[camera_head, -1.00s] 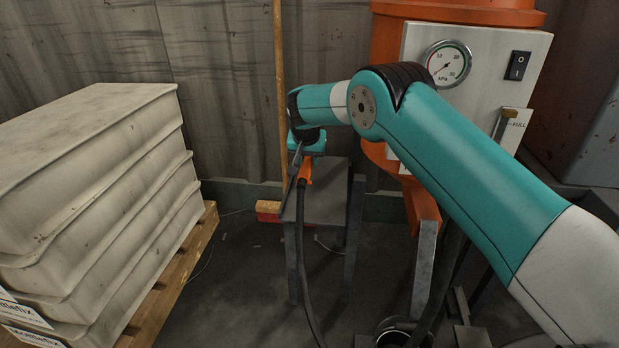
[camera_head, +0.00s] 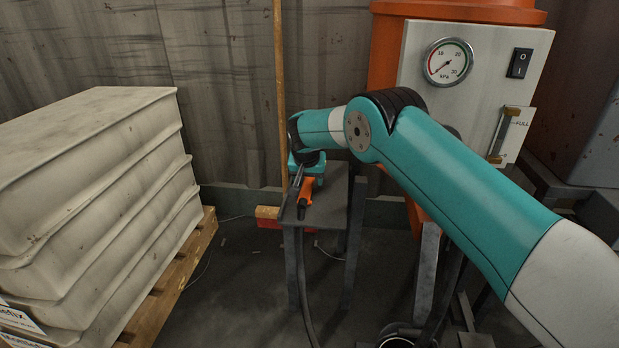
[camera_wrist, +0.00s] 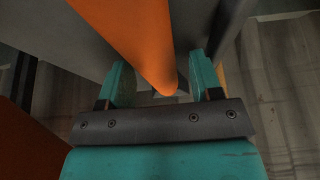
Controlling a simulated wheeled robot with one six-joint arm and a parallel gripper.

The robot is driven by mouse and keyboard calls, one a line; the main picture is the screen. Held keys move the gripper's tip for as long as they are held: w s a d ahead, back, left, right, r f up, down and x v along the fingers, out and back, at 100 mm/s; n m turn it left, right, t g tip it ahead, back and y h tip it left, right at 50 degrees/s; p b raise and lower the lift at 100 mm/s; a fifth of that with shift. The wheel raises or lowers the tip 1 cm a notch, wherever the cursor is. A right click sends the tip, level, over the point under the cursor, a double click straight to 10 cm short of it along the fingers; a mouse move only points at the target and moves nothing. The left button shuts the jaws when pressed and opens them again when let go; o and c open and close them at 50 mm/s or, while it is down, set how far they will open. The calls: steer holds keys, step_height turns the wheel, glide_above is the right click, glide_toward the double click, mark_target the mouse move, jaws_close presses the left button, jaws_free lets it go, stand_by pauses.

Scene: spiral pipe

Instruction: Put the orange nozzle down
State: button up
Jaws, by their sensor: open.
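The orange nozzle (camera_head: 307,187) is on the small dark metal stand (camera_head: 337,183), its dark lower end near the stand's front edge. A dark hose (camera_head: 303,290) hangs below that edge. My gripper (camera_head: 299,176) is at the nozzle, low over the stand top; its fingers are hard to make out in the head view. In the wrist view, the nozzle (camera_wrist: 135,35) runs between the two teal fingers of my gripper (camera_wrist: 162,80). The fingers are apart, with a visible gap on each side of the nozzle's tip.
Stacked pale slabs (camera_head: 90,170) on a wooden pallet (camera_head: 180,275) stand at the left. An orange machine (camera_head: 455,12) with a gauge panel (camera_head: 480,75) stands at the right. A wooden pole (camera_head: 280,90) stands behind the stand.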

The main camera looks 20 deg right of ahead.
steer(key=s+a+r+n+y+p, duration=0.1)
steer(key=s+a+r+n+p, duration=0.1)
steer(key=s+r, duration=0.6)
steer(key=s+a+r+n+y+p, duration=0.1)
steer(key=s+r+p, duration=0.3)
steer(key=r, duration=0.7)
steer(key=s+r+n+g+y, duration=0.2)
steer(key=s+r+n, duration=0.1)
steer(key=s, duration=1.6)
steer(key=s+a+r+n+g+y+b, duration=0.1)
steer(key=s+r+n, duration=0.3)
steer(key=s, duration=1.5)
steer(key=shift+a+r+n+g+y, duration=0.2)
steer(key=shift+n+g+y, duration=0.3)
steer(key=shift+n+g, duration=0.25)
steer(key=shift+d, duration=0.15)
